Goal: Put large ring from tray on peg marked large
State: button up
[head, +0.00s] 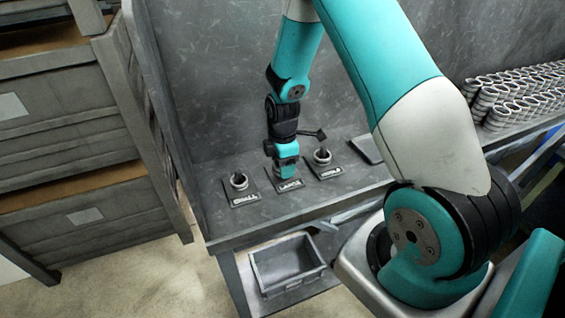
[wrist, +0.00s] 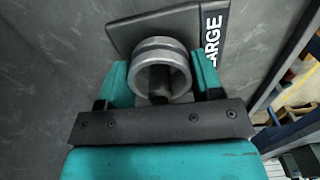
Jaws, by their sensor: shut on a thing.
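My gripper (head: 287,168) points down over the plate marked large (head: 289,186). In the wrist view, its two teal fingers (wrist: 160,78) are shut on a grey metal ring (wrist: 148,52), one on each side. The ring is in front of the LARGE plate (wrist: 125,36), and a dark peg (wrist: 158,91) shows inside its opening. The ring appears to be around this peg; I cannot tell whether it rests on the plate. In the head view the gripper hides the ring and peg.
The small station (head: 240,187) stands left and another station (head: 324,160) right, each with a ring on its peg. Many rings (head: 515,95) stand in rows at far right. A grey bin (head: 287,263) is below the bench. The bench wall (head: 205,90) rises behind.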

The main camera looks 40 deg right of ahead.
jog(key=shift+f+b, duration=0.3)
jog(key=shift+f, duration=0.2)
jog(key=o, duration=0.7)
jog(key=shift+o, duration=0.2)
jog(key=shift+r, duration=0.1)
notch_tip(320, 180, up, 11)
jog(key=p, duration=0.8)
jog(key=shift+p, duration=0.3)
